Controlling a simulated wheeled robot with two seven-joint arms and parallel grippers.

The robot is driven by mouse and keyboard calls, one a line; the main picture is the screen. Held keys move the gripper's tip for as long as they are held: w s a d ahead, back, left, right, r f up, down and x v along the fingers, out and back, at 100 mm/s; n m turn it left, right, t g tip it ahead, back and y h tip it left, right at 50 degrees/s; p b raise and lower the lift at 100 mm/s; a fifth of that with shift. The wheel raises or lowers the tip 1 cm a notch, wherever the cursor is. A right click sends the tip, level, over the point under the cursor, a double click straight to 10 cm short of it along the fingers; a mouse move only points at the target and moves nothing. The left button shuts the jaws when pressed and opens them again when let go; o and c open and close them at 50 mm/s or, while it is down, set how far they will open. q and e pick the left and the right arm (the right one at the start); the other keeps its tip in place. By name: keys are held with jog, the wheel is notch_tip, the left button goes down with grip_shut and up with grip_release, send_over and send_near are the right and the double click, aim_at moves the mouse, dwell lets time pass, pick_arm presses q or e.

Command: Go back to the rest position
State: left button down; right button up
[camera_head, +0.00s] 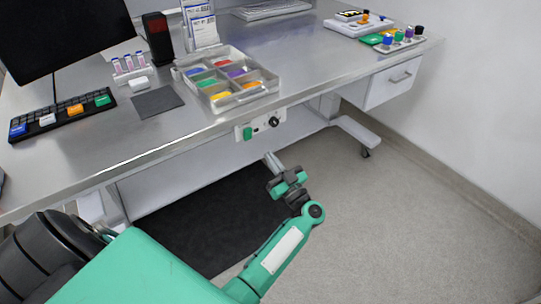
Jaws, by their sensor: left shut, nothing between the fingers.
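My left gripper (273,162) shows in the head view at the end of my green left arm. It is in front of and below the table's front edge, above the floor. Its fingers are shut and hold nothing. It is apart from the table and from everything on it. My right gripper is not in view.
The metal table (330,75) spans the view, with a sorting tray (262,93) of coloured pieces near its front edge. A keyboard (60,118) and monitor (60,35) stand at left. A control panel (260,124) hangs under the edge. Floor at right is clear.

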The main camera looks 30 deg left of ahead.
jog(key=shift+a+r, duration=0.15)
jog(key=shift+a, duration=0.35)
